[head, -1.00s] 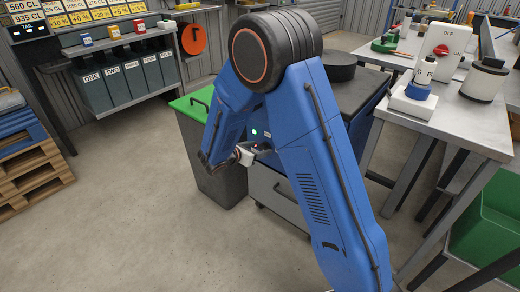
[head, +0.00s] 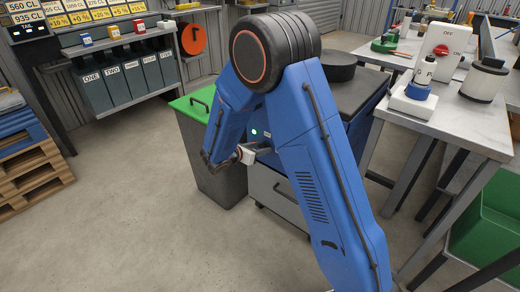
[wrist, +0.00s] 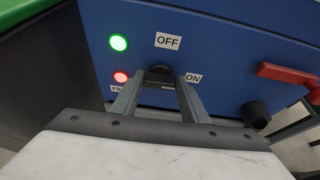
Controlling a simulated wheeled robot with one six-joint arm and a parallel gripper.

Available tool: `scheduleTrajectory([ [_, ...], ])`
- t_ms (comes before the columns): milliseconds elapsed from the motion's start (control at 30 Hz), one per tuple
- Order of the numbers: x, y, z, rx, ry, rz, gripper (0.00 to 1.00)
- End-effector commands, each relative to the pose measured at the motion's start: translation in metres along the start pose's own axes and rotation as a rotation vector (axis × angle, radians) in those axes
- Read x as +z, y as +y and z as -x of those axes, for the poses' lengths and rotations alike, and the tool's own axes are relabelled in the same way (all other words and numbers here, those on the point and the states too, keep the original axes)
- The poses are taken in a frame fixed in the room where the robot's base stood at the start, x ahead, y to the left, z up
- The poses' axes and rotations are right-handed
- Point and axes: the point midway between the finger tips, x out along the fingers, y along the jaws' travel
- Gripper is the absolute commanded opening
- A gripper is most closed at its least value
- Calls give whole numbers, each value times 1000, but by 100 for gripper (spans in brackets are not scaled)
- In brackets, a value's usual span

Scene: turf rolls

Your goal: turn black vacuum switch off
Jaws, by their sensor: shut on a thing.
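The black vacuum switch (wrist: 158,73) sits on a blue panel (wrist: 230,50) in the wrist view. My gripper (wrist: 160,82) is shut on it, with one grey finger on each side. The OFF label (wrist: 168,41) is above the switch and the ON label (wrist: 193,77) is to its right. The fingers partly hide the switch, and I cannot tell which label it points at. In the head view the switch is hidden behind my arm.
A green light (wrist: 118,42) and a red light (wrist: 121,76) glow left of the switch. A red handle (wrist: 285,76) and a black knob (wrist: 256,113) are to the right. A green-lidded bin (head: 213,155) stands beside the blue machine. A bench (head: 455,112) is at right.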

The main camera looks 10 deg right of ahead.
Motion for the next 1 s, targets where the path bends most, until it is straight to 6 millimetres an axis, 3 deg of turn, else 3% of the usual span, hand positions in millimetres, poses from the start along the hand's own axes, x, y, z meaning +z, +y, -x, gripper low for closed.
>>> scheduleTrajectory([
  [267,0,4,0,-62,-1,150,18],
  [1000,-6,14,-2,-329,0,795,18],
])
